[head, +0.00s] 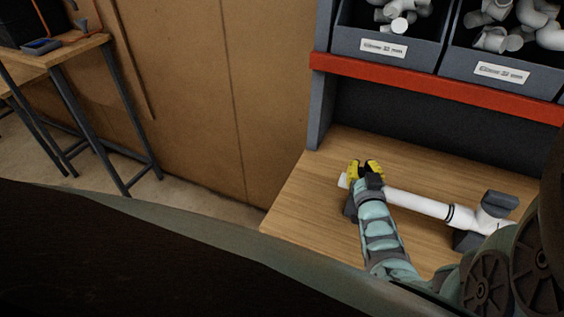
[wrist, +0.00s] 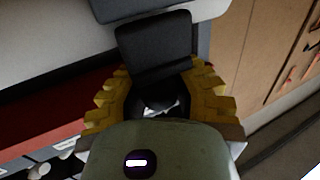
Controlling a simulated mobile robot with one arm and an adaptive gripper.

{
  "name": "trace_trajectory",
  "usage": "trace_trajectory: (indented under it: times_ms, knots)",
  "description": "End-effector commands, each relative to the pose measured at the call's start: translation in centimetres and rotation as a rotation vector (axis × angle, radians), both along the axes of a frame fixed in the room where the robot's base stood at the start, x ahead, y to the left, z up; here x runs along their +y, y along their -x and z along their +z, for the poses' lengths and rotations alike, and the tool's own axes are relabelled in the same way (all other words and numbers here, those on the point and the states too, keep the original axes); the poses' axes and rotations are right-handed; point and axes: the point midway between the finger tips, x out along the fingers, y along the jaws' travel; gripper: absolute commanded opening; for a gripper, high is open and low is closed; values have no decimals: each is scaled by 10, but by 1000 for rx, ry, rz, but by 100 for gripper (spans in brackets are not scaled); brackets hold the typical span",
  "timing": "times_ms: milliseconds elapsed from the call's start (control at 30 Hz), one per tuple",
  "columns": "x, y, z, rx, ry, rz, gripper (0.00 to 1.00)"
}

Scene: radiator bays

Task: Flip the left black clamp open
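The white pipe (head: 418,204) lies across the wooden workbench, with its short left end showing just left of my gripper. The left black clamp (head: 350,208) is at that end, mostly hidden behind my arm in the head view. In the wrist view, a dark flat piece of this clamp (wrist: 154,45) stands between and just beyond my fingertips. My gripper (head: 366,168) has yellow fingers spread apart at the pipe's left end; it also shows in the wrist view (wrist: 160,75). I cannot tell whether the fingers touch the clamp. The right black clamp (head: 498,202) stands by the pipe's right fitting.
A red shelf edge (head: 430,84) runs above the back of the bench, with grey bins (head: 366,42) of white fittings on it. A grey post (head: 321,95) stands at the left. The bench (head: 305,200) is bare left of the pipe.

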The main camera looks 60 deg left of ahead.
Motion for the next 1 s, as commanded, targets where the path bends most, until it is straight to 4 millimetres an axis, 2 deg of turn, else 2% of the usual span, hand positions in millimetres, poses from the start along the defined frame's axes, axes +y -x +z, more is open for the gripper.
trace_trajectory:
  times_ms: [100, 700, 1000]
  knots:
    - [0, 0, 0, 0, 0, 0, 0]
    - [1, 0, 2, -2, -4, 2, 0]
    - [4, -3, 11, 51, 30, 6, 0]
